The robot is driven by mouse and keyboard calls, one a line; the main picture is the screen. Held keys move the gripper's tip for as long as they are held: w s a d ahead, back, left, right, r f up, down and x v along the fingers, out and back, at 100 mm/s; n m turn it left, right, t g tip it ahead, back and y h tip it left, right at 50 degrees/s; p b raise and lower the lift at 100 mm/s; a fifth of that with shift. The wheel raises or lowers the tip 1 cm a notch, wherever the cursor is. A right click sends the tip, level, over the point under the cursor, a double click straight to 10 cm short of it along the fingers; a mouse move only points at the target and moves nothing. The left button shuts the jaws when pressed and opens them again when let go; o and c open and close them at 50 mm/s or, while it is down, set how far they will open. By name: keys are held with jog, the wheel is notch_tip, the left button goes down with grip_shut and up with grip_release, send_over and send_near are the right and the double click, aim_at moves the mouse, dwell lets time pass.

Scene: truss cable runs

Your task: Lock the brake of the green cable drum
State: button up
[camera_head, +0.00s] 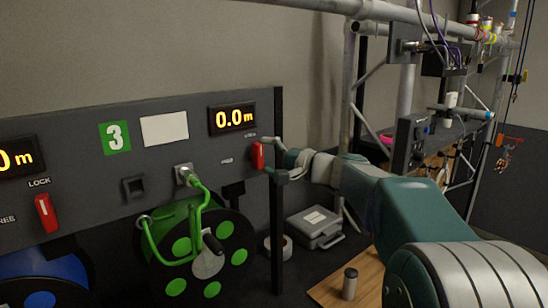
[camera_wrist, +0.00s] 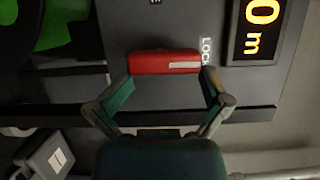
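The green cable drum (camera_head: 182,261) hangs below the grey panel, with green cable running up to a socket (camera_head: 184,174). Its red brake lever (camera_head: 257,156) is upright on the panel at right; it also shows in the wrist view (camera_wrist: 150,62). The lever's white stripe lies toward its LOCK end; FREE is printed to its left in the head view. My gripper (camera_head: 277,158) is at the lever. In the wrist view its spread fingers (camera_wrist: 168,76) stand at the lever's two ends; whether they touch it I cannot tell.
A 0.0 m display (camera_head: 233,118) sits above the lever. A blue drum (camera_head: 45,287) with its own red lever (camera_head: 46,213) is at left. A grey case (camera_head: 315,228), a tape roll (camera_head: 279,247) and a wooden board (camera_head: 330,290) with a can (camera_head: 349,284) are low at right.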

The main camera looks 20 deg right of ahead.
jog(key=w+d+v, duration=0.1)
jog(key=v, duration=1.1)
jog(key=s+a+f+n+g+h, duration=0.45)
jog(key=s+a+f+g, duration=0.25)
jog(key=s+a+f, duration=0.7)
jog(key=s+d+f+n+h, duration=0.2)
jog(key=s+f+n+h, duration=0.2)
jog(key=s, duration=0.7)
jog(key=shift+d+f+n+h, duration=0.15)
jog(key=shift+f+n+h, duration=0.2)
jog(key=shift+f+h, duration=1.35)
jog(key=shift+s+d+r+h, duration=0.1)
jog(key=shift+r+h, duration=0.35)
jog(key=shift+r, duration=0.05)
